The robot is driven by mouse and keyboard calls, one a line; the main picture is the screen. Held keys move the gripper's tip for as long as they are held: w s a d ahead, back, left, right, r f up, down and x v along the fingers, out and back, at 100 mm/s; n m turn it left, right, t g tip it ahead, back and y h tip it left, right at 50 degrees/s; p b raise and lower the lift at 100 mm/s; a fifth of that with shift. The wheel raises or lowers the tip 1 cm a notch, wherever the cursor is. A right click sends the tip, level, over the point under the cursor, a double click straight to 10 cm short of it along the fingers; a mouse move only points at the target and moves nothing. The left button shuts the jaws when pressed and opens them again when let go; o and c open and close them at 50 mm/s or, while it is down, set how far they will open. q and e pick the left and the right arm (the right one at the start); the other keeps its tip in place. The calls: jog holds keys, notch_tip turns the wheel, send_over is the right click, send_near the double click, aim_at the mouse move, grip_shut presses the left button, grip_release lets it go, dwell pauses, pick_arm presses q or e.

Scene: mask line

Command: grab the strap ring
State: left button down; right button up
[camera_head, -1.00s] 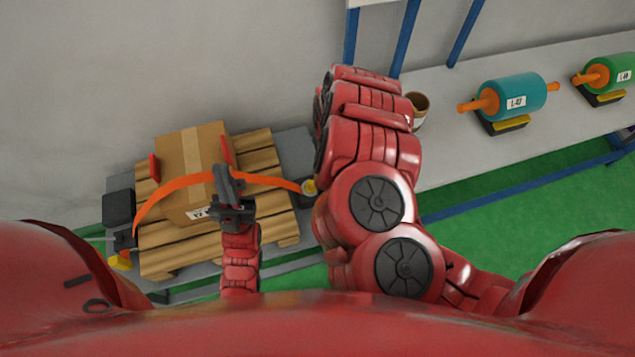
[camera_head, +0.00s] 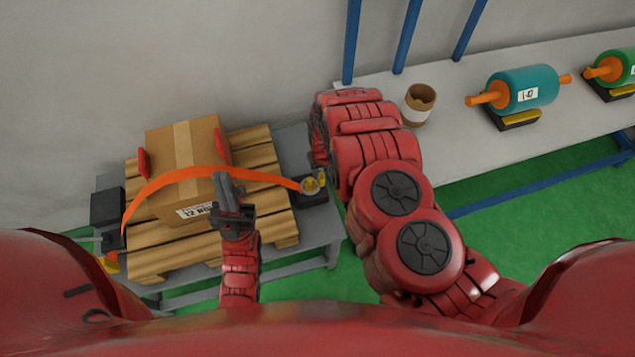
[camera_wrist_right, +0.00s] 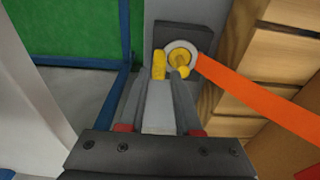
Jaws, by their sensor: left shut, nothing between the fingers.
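In the right wrist view the ring (camera_wrist_right: 180,53) sits around a yellow peg (camera_wrist_right: 180,66), just beyond my right fingertips. My right gripper (camera_wrist_right: 164,76) is open, its fingers apart with nothing held between them. In the head view its fingers are hidden behind my right arm. My left gripper (camera_head: 229,192) is shut and empty, in front of the cardboard box, to the left of the ring.
The cardboard box (camera_head: 188,150) with red corner pieces stands on a wooden pallet (camera_head: 160,262) on a grey table. A yellow piece (camera_wrist_right: 158,65) stands beside the ring. A brown cup (camera_head: 419,104) and rollers (camera_head: 523,90) rest on the bench at right.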

aim_at(321, 175)
jog(key=shift+w+a+f, duration=0.1)
jog(key=shift+w+f, duration=0.1)
jog(key=shift+f, duration=0.6)
jog(key=shift+w+d+f, duration=0.1)
jog(key=shift+w+f, duration=0.05)
jog(key=shift+f, duration=0.7)
jog(key=shift+w+a+f, duration=0.1)
jog(key=shift+w+f, duration=0.1)
jog(key=shift+f, duration=0.6)
grip_shut()
